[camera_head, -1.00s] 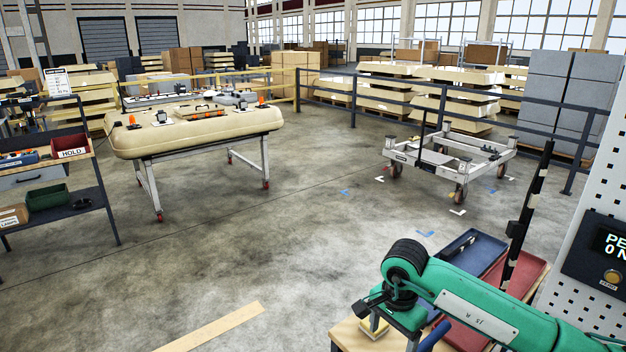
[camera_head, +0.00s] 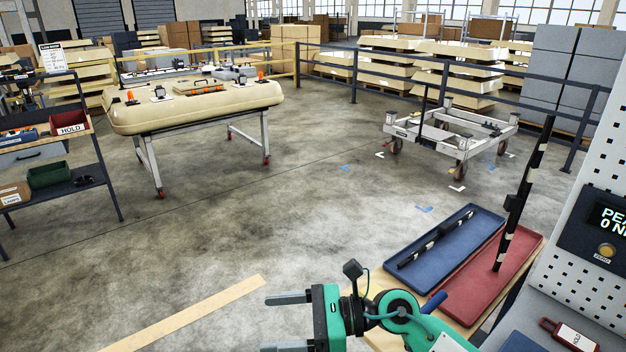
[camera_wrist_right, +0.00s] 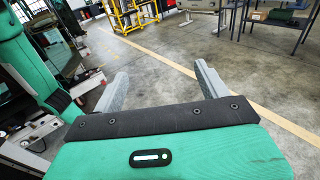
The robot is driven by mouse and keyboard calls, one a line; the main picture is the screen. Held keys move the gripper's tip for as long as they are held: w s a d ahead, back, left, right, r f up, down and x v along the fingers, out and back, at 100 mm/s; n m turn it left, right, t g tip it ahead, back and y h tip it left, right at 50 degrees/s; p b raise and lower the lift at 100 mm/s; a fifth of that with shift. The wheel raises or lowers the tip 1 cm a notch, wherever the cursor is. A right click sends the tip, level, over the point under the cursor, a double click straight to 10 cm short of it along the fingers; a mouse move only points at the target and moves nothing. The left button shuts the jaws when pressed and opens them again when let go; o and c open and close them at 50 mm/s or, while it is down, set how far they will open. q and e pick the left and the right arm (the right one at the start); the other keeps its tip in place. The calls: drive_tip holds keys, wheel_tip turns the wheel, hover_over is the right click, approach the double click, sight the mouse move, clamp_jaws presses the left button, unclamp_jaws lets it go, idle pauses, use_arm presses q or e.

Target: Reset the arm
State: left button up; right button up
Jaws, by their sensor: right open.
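My right gripper (camera_head: 287,322) is at the bottom middle of the head view, on the green arm that comes in from the lower right. Its two grey fingers point left and stand apart with nothing between them. In the right wrist view the open fingers (camera_wrist_right: 160,88) show empty over the grey floor. The arm lies beside the wooden bench with the trays, with the gripper left of the bench. My left gripper is not in the head view.
A blue tray (camera_head: 437,264) holding a black-and-white rod and a red tray (camera_head: 464,293) with an upright rod are on the bench. The floor between is clear.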

wheel_tip(320, 180, up, 5)
drive_tip(key=d+m+t+y, duration=0.1)
drive_tip(key=m+t+y, duration=0.35)
drive_tip(key=m, duration=0.25)
drive_tip(key=w+d+m+t+h, duration=0.3)
drive_tip(key=d+m+t+h, duration=0.15)
drive_tip(key=m+t, duration=0.5)
drive_tip(key=w+d+m+t+h, duration=0.35)
drive_tip(key=d+m+t, duration=0.25)
drive_tip(key=m, duration=0.6)
drive_tip(key=s+d+f+m+g+h, duration=0.2)
drive_tip(key=d+f+m+h, duration=0.5)
drive_tip(key=f+m, duration=0.15)
drive_tip(key=s+d+f+m+g+h, duration=0.3)
drive_tip(key=d+f+m+h, duration=0.35)
drive_tip(key=f+m, duration=0.2)
drive_tip(key=s+d+f+m+g, duration=0.25)
drive_tip(key=s+f+g, duration=0.3)
drive_tip(key=s, duration=0.45)
drive_tip(key=s+d+f+m+g, duration=0.1)
drive_tip(key=s+f+m+g, duration=0.35)
drive_tip(key=s+f, duration=0.4)
wheel_tip(320, 180, down, 29)
drive_tip(key=s+g, duration=0.2)
drive_tip(key=s+d+f+g, duration=0.1)
drive_tip(key=s+d+f, duration=0.2)
drive_tip(key=s+f, duration=1.6)
drive_tip(key=shift+s+f, duration=0.25)
drive_tip(key=shift+f, duration=0.15)
